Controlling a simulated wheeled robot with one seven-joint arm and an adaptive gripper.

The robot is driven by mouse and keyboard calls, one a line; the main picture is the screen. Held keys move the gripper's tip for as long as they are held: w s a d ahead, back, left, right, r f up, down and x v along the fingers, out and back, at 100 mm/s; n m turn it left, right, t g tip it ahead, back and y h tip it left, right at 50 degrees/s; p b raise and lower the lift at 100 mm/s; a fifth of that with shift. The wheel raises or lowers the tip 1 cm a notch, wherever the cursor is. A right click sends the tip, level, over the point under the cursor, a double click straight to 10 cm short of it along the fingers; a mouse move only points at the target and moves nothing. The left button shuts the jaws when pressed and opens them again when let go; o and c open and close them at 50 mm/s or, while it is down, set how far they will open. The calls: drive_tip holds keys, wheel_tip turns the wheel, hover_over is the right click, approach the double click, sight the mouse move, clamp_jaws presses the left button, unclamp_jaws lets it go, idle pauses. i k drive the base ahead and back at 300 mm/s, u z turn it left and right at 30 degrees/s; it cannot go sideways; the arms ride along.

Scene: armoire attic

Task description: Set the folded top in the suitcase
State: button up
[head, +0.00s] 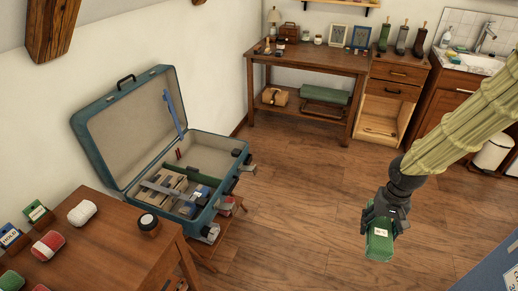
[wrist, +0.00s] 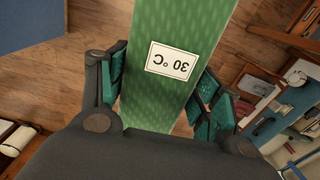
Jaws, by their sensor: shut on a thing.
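The folded top is a green bundle (head: 380,246) with a white label reading "30 °C". My gripper (head: 383,222) is shut on it and holds it in the air over the floor, at the right of the head view. In the wrist view the green top (wrist: 172,95) lies between the two fingers of my gripper (wrist: 165,100). The blue-green suitcase (head: 130,187) stands open at the left of the head view, lid up, apart from my gripper. It holds beige folded items (head: 165,187), a green item (head: 195,175) and a dark blue item (head: 193,203).
A wooden bench (head: 310,62) and a sink cabinet (head: 450,85) line the back. The wooden floor (head: 290,190) between suitcase and gripper is clear.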

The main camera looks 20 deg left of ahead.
sight(201, 169)
drive_tip(key=u, duration=0.65)
drive_tip(key=i, duration=0.8)
drive_tip(key=u, duration=1.2)
drive_tip(key=i, duration=0.35)
drive_tip(key=u, duration=0.3)
